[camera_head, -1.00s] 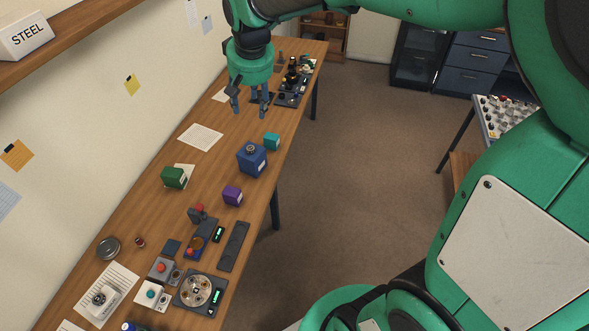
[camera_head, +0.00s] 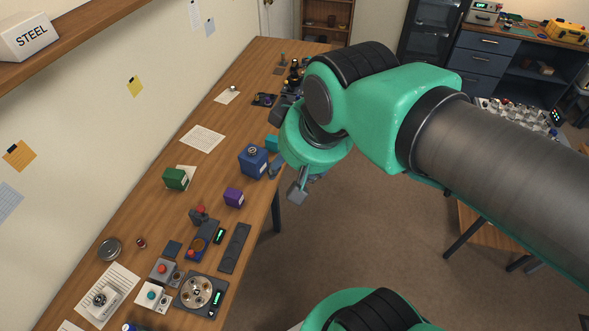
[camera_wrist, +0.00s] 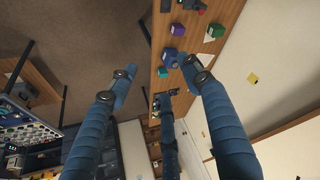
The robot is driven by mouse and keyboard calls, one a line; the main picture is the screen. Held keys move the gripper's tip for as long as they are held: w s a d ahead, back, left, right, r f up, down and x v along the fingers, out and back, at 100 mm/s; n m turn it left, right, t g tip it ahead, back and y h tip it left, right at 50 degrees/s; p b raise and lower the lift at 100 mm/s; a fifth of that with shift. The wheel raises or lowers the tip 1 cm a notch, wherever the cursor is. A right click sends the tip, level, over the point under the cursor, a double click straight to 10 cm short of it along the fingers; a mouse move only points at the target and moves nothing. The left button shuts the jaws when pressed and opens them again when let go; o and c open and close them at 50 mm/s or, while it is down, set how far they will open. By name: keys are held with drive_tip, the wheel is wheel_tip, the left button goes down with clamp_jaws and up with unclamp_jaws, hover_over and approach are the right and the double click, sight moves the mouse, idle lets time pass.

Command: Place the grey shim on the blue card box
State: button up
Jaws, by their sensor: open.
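The blue card box (camera_head: 255,164) stands on the wooden bench near its right edge. A small round grey piece (camera_head: 252,150), ring-like, lies on its top face; it looks like the grey shim but is small in view. The box also shows in the wrist view (camera_wrist: 170,58), where I cannot make out the grey piece. My gripper (camera_head: 296,180) is open and empty, its fingers spread. It hangs to the right of the box, by the bench's right edge, apart from the grey piece. The fingers also show in the wrist view (camera_wrist: 161,86).
A teal box (camera_head: 272,143) stands just behind the blue box, partly hidden by my arm. A purple box (camera_head: 233,197) and a green box (camera_head: 176,179) stand nearer. Several devices and a round tray (camera_head: 197,292) fill the near bench. Open floor lies to the right.

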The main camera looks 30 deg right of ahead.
drive_tip(key=shift+s+a+f, duration=0.1)
drive_tip(key=shift+s+f, duration=0.1)
drive_tip(key=shift+s, duration=0.3)
drive_tip(key=shift+s+f, duration=0.15)
drive_tip(key=shift+s, duration=0.35)
drive_tip(key=shift+f, duration=0.15)
wheel_tip(320, 180, down, 10)
drive_tip(key=b, duration=1.1)
drive_tip(key=shift+f, duration=0.25)
